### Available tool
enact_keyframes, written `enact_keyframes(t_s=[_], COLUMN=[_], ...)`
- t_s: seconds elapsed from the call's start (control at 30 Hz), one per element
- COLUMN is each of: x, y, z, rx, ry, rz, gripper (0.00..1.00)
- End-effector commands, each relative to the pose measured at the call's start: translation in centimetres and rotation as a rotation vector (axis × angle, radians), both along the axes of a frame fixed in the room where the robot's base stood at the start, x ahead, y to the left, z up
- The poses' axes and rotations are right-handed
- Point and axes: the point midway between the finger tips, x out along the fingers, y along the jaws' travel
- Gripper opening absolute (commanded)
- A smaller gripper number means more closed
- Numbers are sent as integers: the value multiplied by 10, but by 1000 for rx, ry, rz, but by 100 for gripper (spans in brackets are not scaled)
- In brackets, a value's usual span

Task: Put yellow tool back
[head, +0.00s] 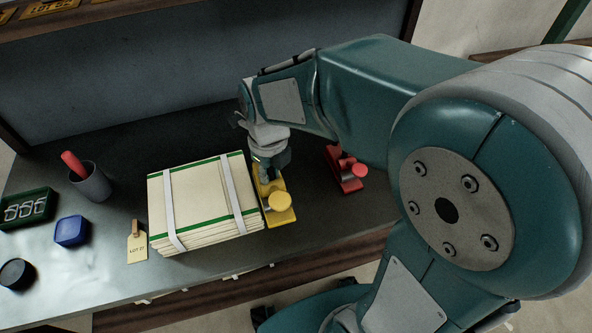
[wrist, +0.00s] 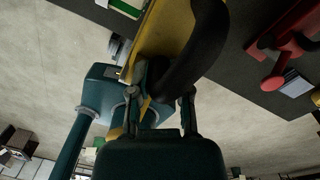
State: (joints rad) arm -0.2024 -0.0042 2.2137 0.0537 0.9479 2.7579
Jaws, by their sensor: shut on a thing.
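The yellow tool (head: 277,205) has a flat body and a round knob at its near end. In the head view it is just right of the bundle of cream sheets, low at the bench. It also shows in the wrist view (wrist: 167,28), with a dark curved part across it. My gripper (head: 270,172) is shut on the yellow tool at its far end; the fingers (wrist: 160,102) show in the wrist view. The exact contact is partly hidden. I cannot tell whether the tool touches the bench.
A red tool (head: 345,170) of similar shape lies to the right. The strapped bundle (head: 200,200) stands close left. Further left are a tag (head: 137,247), a blue box (head: 70,231), a grey cup (head: 92,183), a green tray (head: 28,208) and a black round item (head: 17,273).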

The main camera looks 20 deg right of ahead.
Motion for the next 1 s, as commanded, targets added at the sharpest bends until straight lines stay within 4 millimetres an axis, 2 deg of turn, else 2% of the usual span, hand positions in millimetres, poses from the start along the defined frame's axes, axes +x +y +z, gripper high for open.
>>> enact_keyframes(t_s=[0.2, 0.4, 0.7, 1.0], x=[35, 66, 96, 108], y=[-32, -56, -68, -79], z=[-18, -34, -76, -93], rx=[8, 13, 5, 10], ry=[0, -1, -1, -3], rz=[-5, -6, -2, -2], gripper=[0, 0, 0, 0])
